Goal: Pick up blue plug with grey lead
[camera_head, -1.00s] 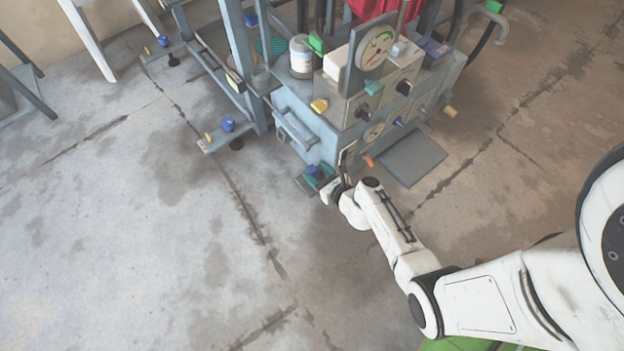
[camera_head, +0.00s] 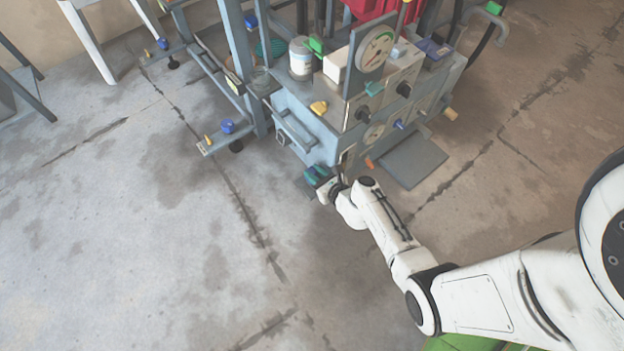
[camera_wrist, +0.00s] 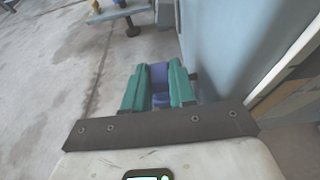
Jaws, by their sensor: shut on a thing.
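My gripper (camera_head: 317,175) is low at the near corner of the grey press (camera_head: 310,140), beside a small step near the floor. In the wrist view its two teal fingers (camera_wrist: 158,78) are closed on the blue plug (camera_wrist: 159,72), which sits between them. The fingers hide the plug's sides, and I cannot make out its grey lead. In the head view the fingers cover the plug.
The press wall (camera_wrist: 215,45) stands close on the right in the wrist view. A gauge (camera_head: 375,49), several knobs and a white jar (camera_head: 300,58) are on the press. A dark flat plate (camera_head: 413,161) lies to its right.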

